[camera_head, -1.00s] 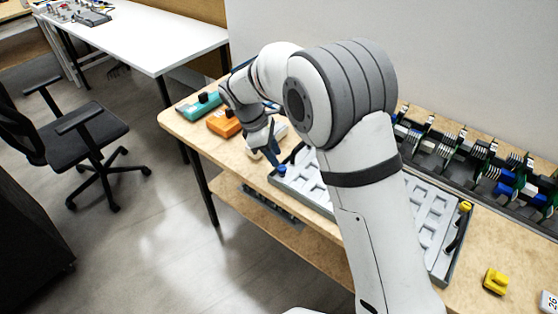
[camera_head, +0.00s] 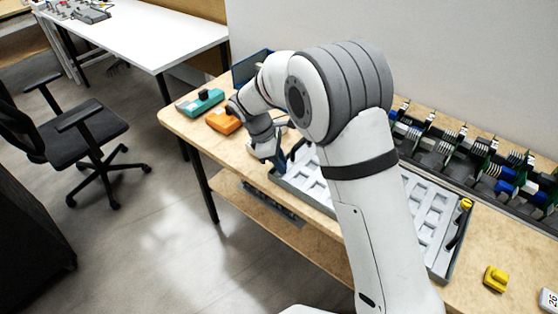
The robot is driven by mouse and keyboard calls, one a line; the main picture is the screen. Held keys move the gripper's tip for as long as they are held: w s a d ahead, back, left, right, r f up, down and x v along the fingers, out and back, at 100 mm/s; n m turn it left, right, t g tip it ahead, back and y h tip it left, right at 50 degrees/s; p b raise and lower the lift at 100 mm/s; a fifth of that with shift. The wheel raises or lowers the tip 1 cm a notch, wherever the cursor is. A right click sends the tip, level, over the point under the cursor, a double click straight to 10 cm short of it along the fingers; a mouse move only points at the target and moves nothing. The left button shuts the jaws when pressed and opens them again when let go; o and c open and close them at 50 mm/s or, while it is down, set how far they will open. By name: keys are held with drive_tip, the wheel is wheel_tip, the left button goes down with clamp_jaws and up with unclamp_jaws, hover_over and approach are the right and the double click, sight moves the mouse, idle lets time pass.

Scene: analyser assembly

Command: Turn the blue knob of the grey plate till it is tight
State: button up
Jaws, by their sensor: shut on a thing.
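The grey plate (camera_head: 428,222) lies on the wooden bench, with rows of pale recesses. My arm hides its middle. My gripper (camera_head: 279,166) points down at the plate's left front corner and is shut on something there. The blue knob is hidden in and behind the gripper, so I cannot see how it sits. A yellow knob (camera_head: 465,204) shows at the plate's right end, beside a black handle.
Teal (camera_head: 200,103) and orange (camera_head: 222,121) devices stand at the bench's left end. A rack of boards (camera_head: 470,160) runs along the back. A yellow part (camera_head: 496,280) lies at right. A chair (camera_head: 75,135) stands on the floor at left.

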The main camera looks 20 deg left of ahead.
drive_tip(key=shift+m+p, duration=0.3)
drive_tip(key=shift+m, duration=0.1)
clamp_jaws()
drive_tip(key=shift+g, duration=0.3)
drive_tip(key=m+p, duration=0.1)
drive_tip(key=m, duration=0.1)
drive_tip(key=m+g+p, duration=0.1)
drive_tip(key=m, duration=0.1)
drive_tip(key=shift+w+r+m+g, duration=0.1)
drive_tip(key=shift+w+m+g, duration=0.1)
drive_tip(key=shift+m+g, duration=0.1)
drive_tip(key=m+g, duration=0.1)
drive_tip(key=m, duration=0.1)
drive_tip(key=m+y+p, duration=0.1)
drive_tip(key=m, duration=0.2)
drive_tip(key=shift+w+m+g, duration=0.1)
drive_tip(key=shift+m+g, duration=0.2)
drive_tip(key=shift+g, duration=0.1)
drive_tip(key=o, duration=0.6)
unclamp_jaws()
drive_tip(key=shift+o, duration=0.2)
